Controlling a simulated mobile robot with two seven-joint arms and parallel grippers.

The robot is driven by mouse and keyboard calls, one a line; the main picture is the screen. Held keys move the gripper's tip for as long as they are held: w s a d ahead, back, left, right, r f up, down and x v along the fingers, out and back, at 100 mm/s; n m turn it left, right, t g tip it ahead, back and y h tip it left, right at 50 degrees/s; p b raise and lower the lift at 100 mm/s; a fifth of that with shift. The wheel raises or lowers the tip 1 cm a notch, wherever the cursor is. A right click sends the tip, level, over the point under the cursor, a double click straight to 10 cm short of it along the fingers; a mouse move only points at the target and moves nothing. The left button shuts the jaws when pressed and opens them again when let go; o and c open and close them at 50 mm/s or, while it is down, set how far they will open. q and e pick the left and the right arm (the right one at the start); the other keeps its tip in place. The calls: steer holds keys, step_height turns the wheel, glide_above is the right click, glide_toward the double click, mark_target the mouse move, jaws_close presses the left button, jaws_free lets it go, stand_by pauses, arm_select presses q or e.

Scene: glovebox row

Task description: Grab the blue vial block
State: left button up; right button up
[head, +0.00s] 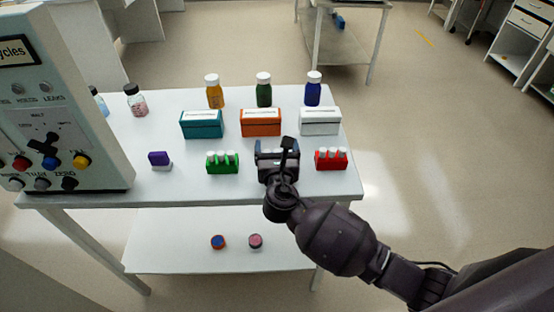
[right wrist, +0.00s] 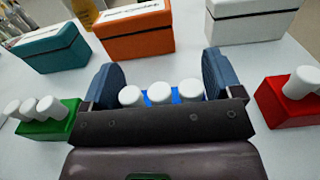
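The blue vial block (right wrist: 161,98) shows between the fingers of my right gripper (right wrist: 162,88) in the right wrist view. Its white-capped vials stand upright, and the gripper body hides their lower front. The fingers are wide apart, one on each side of the block; I cannot see clear contact at its ends. In the head view my right gripper (head: 277,154) is over the front of the table, between the green and red vial blocks, and covers most of the blue block. My left gripper is not in view.
A green vial block (head: 222,163) and a red vial block (head: 331,160) flank the gripper. Teal (head: 202,125), orange (head: 261,123) and white (head: 320,122) boxes stand behind, with bottles further back. A purple item (head: 160,160) and a control panel (head: 60,110) are at left.

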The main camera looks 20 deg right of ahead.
steer(key=shift+c, duration=1.1)
steer(key=shift+r, duration=0.1)
